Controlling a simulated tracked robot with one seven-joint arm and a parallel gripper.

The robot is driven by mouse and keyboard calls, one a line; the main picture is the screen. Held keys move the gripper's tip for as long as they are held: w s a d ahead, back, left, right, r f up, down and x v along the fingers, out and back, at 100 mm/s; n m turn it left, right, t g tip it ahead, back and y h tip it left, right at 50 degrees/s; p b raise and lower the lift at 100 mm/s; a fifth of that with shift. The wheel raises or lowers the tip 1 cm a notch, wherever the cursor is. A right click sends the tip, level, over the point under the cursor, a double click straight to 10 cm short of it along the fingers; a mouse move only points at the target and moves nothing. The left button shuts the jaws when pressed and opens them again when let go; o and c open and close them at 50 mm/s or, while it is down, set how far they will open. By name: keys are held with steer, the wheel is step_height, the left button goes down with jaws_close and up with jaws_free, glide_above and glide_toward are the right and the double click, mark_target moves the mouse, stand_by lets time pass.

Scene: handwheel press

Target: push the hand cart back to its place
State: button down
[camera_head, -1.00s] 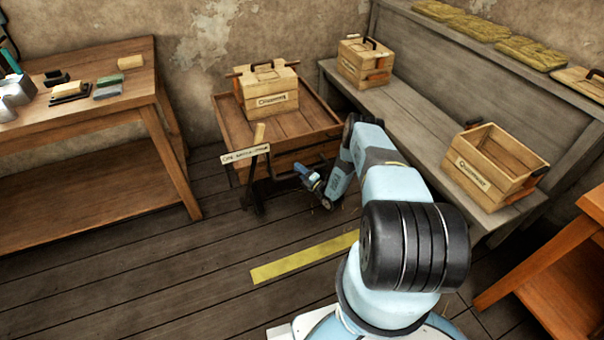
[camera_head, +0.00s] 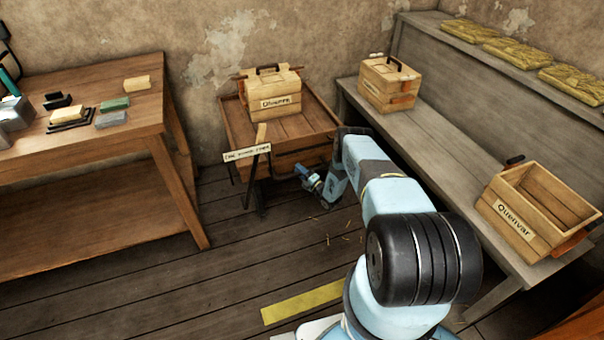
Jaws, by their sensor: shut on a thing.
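The wooden hand cart (camera_head: 232,128) stands near the back wall, between the left table and the right bench. A lidded wooden crate (camera_head: 270,96) with a dark handle and a paper label rides on it. A pale label strip (camera_head: 247,154) sits on an upright at the cart's front left. My gripper (camera_head: 306,174) is at the cart's front side, low down, shut on the cart's handle. My own arm hides the cart's front right corner and part of the grip.
A wooden table (camera_head: 140,118) with blocks and brushes stands at left. A bench (camera_head: 440,170) at right bears a closed crate (camera_head: 388,82) and an open crate (camera_head: 528,215). A yellow floor strip (camera_head: 300,303) lies in front. Bare floor lies between table and arm.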

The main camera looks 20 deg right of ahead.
steer(key=shift+w+f, duration=0.1)
steer(key=shift+w, duration=0.25)
steer(key=c, duration=0.9)
jaws_free()
steer(key=shift+w+a, duration=0.1)
steer(key=v, duration=1.3)
steer(key=shift+s+d+f, duration=0.2)
steer(key=shift+s+f, duration=0.05)
steer(key=shift+s, duration=0.1)
